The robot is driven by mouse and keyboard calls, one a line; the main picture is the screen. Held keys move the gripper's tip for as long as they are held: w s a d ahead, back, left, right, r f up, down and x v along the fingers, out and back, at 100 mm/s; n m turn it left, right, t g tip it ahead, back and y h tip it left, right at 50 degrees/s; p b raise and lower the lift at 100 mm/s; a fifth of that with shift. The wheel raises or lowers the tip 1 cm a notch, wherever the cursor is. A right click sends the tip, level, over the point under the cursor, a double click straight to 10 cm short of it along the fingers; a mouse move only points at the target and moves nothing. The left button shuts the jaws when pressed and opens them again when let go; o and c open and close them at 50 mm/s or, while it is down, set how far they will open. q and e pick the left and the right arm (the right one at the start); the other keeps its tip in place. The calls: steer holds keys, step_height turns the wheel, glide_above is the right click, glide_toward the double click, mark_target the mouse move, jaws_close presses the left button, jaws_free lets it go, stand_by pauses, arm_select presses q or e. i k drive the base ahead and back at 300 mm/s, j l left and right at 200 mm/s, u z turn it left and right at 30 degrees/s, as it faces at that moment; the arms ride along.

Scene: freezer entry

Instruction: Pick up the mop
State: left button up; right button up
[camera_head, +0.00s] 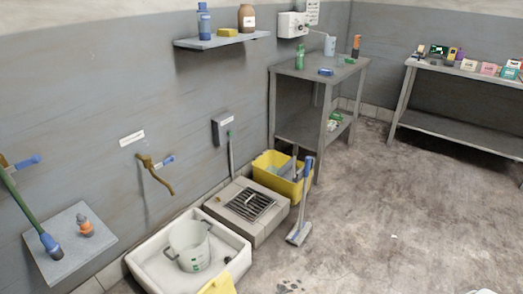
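A mop-like tool with a blue and grey handle (304,200) stands beside the yellow bucket (272,183). Its flat pale head (299,234) rests on the floor, and its upper end is close to the bucket's right side. I cannot tell whether it touches the bucket. Another long tool with a green handle (17,201) and a blue end hangs at the far left, partly cut off by the picture edge. Neither of my grippers is in view.
A low white basin (145,264) holds a grey bucket (187,247). A raised drain block (266,228) with a grate lies beside the yellow bucket. A metal table (346,76) stands behind, another bench (438,125) at right. The floor (400,220) at right is mostly clear.

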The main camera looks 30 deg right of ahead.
mark_target(302, 229)
steer(key=z, duration=0.4)
steer(key=k+l+z, duration=0.1)
steer(key=z, duration=0.3)
steer(key=l+z, duration=0.2)
steer(key=z, duration=0.25)
